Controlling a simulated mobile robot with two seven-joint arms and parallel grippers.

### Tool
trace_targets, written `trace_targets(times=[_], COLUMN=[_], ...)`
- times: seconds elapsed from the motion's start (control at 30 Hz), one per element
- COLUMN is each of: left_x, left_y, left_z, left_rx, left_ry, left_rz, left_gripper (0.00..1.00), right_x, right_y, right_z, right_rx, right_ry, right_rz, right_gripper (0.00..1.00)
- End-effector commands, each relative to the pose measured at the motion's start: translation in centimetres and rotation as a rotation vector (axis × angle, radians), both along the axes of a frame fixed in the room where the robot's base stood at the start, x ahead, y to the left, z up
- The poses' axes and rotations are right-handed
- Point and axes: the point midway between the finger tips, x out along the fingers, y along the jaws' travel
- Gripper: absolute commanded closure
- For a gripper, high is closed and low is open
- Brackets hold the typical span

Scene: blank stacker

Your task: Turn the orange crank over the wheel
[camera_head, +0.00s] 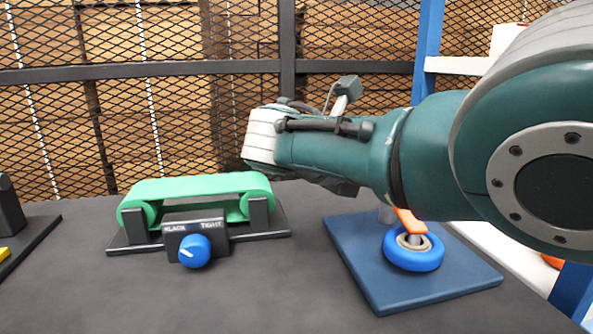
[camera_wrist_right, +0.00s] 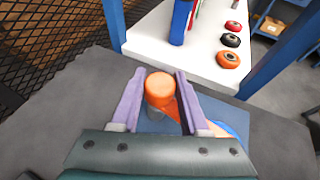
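The orange crank arm (camera_head: 410,222) lies over the blue wheel (camera_head: 425,259) on a blue base plate (camera_head: 375,285). My right arm hides the rest of the crank in the head view. In the right wrist view, the crank's orange round knob (camera_wrist_right: 159,88) stands between the two lavender fingers of my right gripper (camera_wrist_right: 160,74). The fingers are apart, one on each side of the knob, with a small gap visible on the right side. Part of the blue wheel (camera_wrist_right: 236,131) shows behind the right finger. My left gripper is not in view.
A green belt unit (camera_head: 200,186) with a blue dial (camera_head: 194,251) stands left on the dark table. A white shelf (camera_wrist_right: 190,65) with several small wheels lies beyond the plate. A mesh fence (camera_head: 180,120) runs along the back. The table's front middle is clear.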

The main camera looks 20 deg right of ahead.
Motion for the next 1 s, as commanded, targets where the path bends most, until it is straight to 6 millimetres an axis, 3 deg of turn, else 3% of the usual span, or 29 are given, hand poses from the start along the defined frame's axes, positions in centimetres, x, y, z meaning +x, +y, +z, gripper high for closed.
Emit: trace_targets(times=[0.03, 0.27, 0.57, 1.0], left_x=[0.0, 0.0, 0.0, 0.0], left_y=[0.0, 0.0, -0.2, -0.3], left_z=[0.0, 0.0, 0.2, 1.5], left_rx=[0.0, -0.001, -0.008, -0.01], left_ry=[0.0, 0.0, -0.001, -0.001], left_rz=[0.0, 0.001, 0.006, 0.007], left_gripper=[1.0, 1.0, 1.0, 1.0], right_x=[-0.1, 0.0, -0.1, -1.5], right_y=[-0.1, -0.1, 0.3, 7.3], right_z=[-0.1, -0.1, 0.1, 3.1], right_rx=[0.002, 0.002, 0.002, 0.002], right_ry=[0.001, 0.0, 0.0, -0.001], right_rz=[-0.003, -0.002, 0.0, 0.001], right_gripper=[0.51, 0.26, 0.26, 0.26])
